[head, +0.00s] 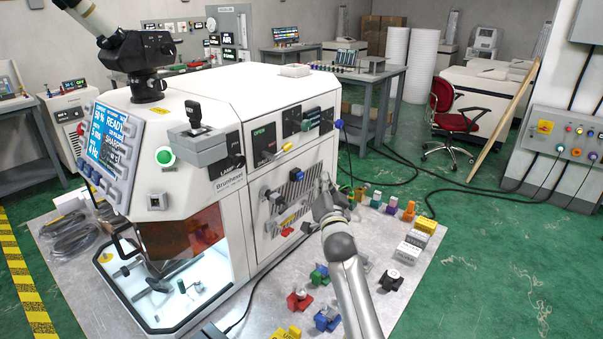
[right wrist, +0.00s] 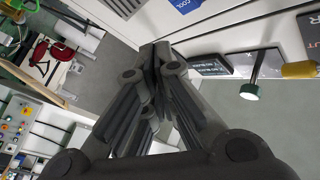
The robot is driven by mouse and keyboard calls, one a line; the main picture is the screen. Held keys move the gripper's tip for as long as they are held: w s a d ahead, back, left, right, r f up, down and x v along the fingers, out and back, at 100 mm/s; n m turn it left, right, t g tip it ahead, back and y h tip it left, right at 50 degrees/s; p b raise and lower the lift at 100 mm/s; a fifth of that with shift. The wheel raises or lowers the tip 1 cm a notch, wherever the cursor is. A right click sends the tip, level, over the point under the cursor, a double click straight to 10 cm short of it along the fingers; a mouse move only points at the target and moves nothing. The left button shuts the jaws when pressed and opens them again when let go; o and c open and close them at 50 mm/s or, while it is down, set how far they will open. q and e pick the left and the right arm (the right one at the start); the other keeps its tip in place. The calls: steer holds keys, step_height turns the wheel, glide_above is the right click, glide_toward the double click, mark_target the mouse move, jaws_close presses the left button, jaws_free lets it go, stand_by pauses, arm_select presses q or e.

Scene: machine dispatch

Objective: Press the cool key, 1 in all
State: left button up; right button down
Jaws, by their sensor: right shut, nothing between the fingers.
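The white machine (head: 280,90) stands on a grey table, with knobs, switches and a vented panel on its side. My right gripper (head: 324,186) is shut and empty, its fingertips close to the right end of that side. Whether they touch it I cannot tell. In the right wrist view the shut fingers (right wrist: 156,48) point at the white panel, and a blue label reading COOL (right wrist: 184,5) shows at the top edge, beyond and right of the tips. The key itself I cannot make out; the gripper may hide it. My left gripper is not in view.
Several coloured small parts stand on the grey table (head: 262,322) around my right arm. A joystick box (head: 203,145) and a screen (head: 113,142) are on the machine's front.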

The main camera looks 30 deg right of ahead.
steer(key=shift+s+d+p, duration=0.2)
steer(key=shift+s, duration=0.25)
steer(key=shift+s+d+p, duration=0.2)
steer(key=shift+s, duration=0.25)
